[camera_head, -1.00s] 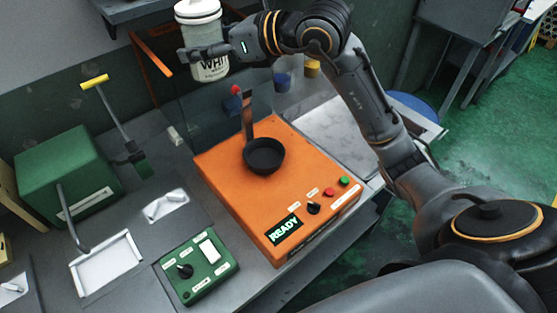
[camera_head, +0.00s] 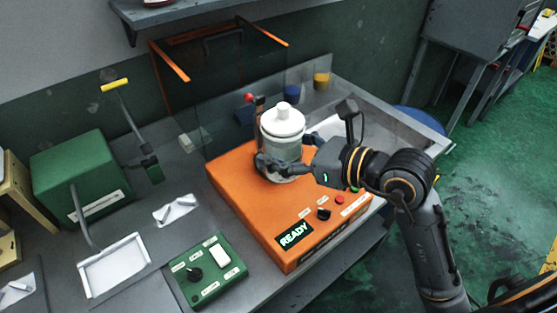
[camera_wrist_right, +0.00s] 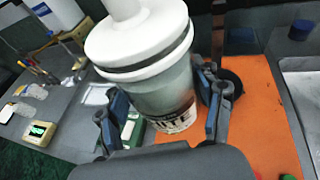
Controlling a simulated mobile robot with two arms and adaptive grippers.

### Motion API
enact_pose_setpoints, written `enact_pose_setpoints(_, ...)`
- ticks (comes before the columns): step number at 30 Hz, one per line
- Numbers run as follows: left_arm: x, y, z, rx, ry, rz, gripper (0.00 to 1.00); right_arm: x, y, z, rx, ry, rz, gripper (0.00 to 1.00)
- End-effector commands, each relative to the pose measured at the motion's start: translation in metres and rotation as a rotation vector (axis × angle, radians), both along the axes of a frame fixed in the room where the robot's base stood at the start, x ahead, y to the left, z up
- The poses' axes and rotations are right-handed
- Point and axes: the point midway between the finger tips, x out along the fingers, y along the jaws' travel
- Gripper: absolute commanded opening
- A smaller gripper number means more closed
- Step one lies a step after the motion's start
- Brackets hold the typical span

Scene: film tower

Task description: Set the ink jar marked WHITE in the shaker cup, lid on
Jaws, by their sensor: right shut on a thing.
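The ink jar (camera_head: 283,145) is a pale, clear-sided jar with its white knobbed lid (camera_head: 283,121) on. My right gripper (camera_head: 283,170) is shut around its lower part and holds it upright over the orange shaker (camera_head: 236,185). In the right wrist view the jar (camera_wrist_right: 165,95) stands between both fingers, and the end of a dark word, like "ITE", shows on its label. The black shaker cup (camera_wrist_right: 232,83) shows there partly, beyond the right finger and beside the jar. In the head view the jar and gripper hide the cup. My left gripper is out of view.
The shaker's front has a READY display (camera_head: 294,236), a dark knob and buttons. A raised clear guard with orange arms (camera_head: 262,31) stands behind it. A green control box (camera_head: 208,272) sits at its left. Blue and yellow jars (camera_head: 321,81) stand behind.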

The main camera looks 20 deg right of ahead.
Motion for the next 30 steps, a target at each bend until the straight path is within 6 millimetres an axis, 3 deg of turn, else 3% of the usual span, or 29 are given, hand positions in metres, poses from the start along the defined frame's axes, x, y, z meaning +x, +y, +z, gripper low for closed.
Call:
enact_pose_setpoints(1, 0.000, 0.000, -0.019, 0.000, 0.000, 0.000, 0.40, 0.004, 0.000, -0.008, 0.001, -0.009, 0.000, 0.17)
enact_pose_setpoints(13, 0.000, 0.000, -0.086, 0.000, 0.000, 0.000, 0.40, 0.017, -0.004, -0.015, -0.002, -0.009, -0.003, 0.17)
enact_pose_setpoints(15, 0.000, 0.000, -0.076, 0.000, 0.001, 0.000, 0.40, 0.032, -0.007, -0.014, 0.004, 0.007, -0.005, 0.17)
enact_pose_setpoints(22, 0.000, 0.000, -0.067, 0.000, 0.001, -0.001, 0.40, 0.087, -0.018, -0.037, 0.005, 0.005, -0.006, 0.17)
enact_pose_setpoints(25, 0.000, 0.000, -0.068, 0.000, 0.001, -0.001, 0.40, 0.101, -0.020, -0.061, 0.004, 0.006, -0.005, 0.17)
enact_pose_setpoints(30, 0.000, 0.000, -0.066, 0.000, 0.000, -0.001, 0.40, 0.121, -0.024, -0.083, 0.002, 0.002, -0.005, 0.17)
